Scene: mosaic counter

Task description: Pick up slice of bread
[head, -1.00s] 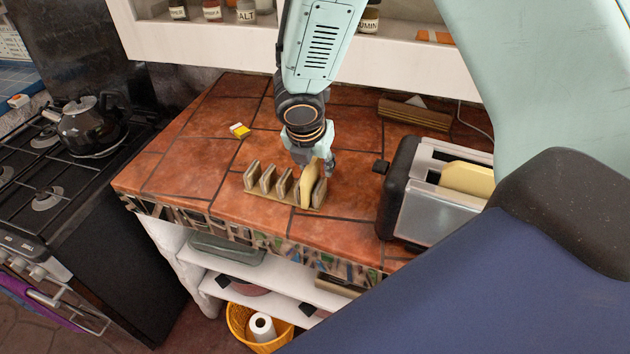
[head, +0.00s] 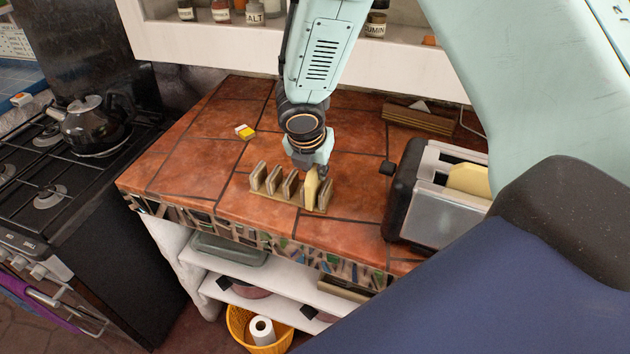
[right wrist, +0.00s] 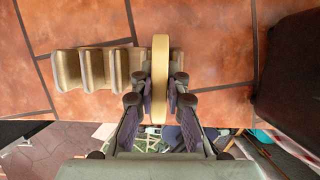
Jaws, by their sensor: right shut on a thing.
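A pale yellow slice of bread (head: 311,187) stands upright in the right part of a small wooden toast rack (head: 270,194) on the tiled counter. My right gripper (head: 317,171) reaches down from above and is shut on this slice. In the right wrist view, the slice (right wrist: 160,75) is seen edge-on between the two fingers (right wrist: 158,98), with the rack's dividers (right wrist: 95,68) to its left. The slice still sits among the rack's dividers. A second slice (head: 468,180) sits in a slot of the toaster (head: 440,205) at the right. My left gripper is not in view.
A wooden board (head: 417,117) lies at the back right. A kettle (head: 90,125) stands on the stove at far left. The counter left of the rack is clear.

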